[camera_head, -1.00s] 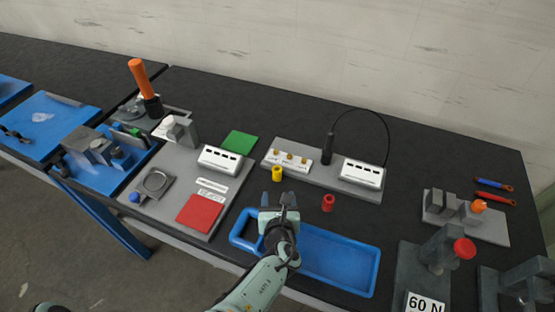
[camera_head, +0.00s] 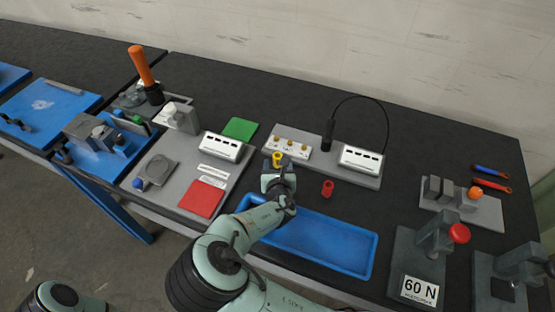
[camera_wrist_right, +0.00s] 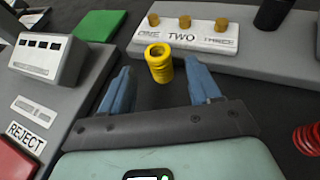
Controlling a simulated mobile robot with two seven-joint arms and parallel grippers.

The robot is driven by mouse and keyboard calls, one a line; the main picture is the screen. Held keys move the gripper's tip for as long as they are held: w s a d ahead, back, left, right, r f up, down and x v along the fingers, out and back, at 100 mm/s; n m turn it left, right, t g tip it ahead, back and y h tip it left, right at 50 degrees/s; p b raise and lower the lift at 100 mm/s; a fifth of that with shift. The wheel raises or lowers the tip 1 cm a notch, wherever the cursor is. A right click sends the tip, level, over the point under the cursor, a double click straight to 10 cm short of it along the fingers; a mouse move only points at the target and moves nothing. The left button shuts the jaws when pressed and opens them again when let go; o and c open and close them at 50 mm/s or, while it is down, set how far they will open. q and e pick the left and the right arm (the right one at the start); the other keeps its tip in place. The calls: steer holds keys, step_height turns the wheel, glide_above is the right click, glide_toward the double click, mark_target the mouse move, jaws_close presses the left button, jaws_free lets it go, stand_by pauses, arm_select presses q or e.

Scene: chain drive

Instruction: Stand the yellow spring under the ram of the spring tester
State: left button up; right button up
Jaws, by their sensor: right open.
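The yellow spring (camera_head: 277,158) stands upright on the black bench in front of the white three-knob block. It also shows in the right wrist view (camera_wrist_right: 159,66). My right gripper (camera_head: 278,168) is open, with its blue fingertips on either side of the spring or just short of it. No finger visibly touches it in the right wrist view (camera_wrist_right: 160,78). A grey press-like stand (camera_head: 430,243) with a red knob and a "60 N" label, apparently the spring tester, is at the right front. Its space under the ram is hard to make out. My left gripper is out of view.
A red spring (camera_head: 328,188) stands right of my gripper. A blue tray (camera_head: 315,270) lies partly behind my right arm. A grey board with red (camera_head: 202,199) and green (camera_head: 240,128) pads is left. A second grey stand (camera_head: 505,290) is at the right corner.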

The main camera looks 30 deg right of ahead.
mark_target(278, 160)
steer(key=shift+x, duration=1.15)
jaws_close()
steer(key=shift+r, duration=0.15)
